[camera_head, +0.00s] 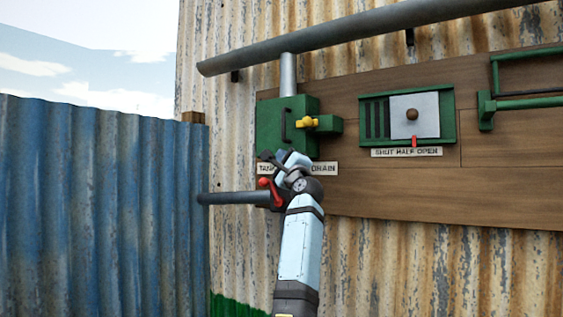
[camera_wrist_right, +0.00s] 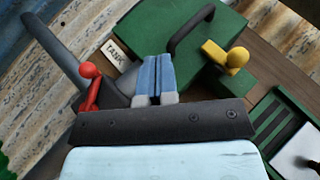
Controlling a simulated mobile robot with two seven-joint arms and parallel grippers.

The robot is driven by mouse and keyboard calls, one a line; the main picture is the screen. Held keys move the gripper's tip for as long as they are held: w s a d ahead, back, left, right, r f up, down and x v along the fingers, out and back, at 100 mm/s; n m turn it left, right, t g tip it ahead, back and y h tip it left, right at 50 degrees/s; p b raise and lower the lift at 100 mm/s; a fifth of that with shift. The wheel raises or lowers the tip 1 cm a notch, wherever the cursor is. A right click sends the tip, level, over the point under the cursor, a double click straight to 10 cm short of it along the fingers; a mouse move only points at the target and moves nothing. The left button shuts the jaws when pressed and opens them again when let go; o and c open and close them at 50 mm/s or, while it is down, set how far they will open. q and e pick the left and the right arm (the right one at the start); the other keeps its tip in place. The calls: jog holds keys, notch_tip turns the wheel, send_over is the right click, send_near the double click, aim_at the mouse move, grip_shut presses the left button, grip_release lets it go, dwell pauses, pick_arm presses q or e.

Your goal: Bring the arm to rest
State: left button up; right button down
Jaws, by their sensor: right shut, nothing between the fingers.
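My right arm (camera_head: 301,245) rises from the bottom of the head view. My right gripper (camera_head: 268,157) is in front of the sign under the green box, and hides the middle of it. In the wrist view its two blue fingers (camera_wrist_right: 157,66) lie side by side, shut with nothing between them. A red-handled lever (camera_head: 270,190) on the grey pipe is close to the gripper's left; it also shows in the wrist view (camera_wrist_right: 90,80). I cannot tell whether they touch. My left gripper is in neither view.
A green box (camera_head: 285,112) with a dark handle and a yellow knob (camera_head: 308,122) is on the wooden board. Right of it is a green-framed shutter (camera_head: 415,112) labelled shut, half, open, with a red pointer. A blue corrugated fence (camera_head: 100,210) stands at left. A long pipe (camera_head: 350,35) crosses above.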

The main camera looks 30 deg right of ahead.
jog(key=shift+w+f, duration=0.1)
jog(key=shift+w, duration=0.1)
jog(key=shift+s, duration=0.1)
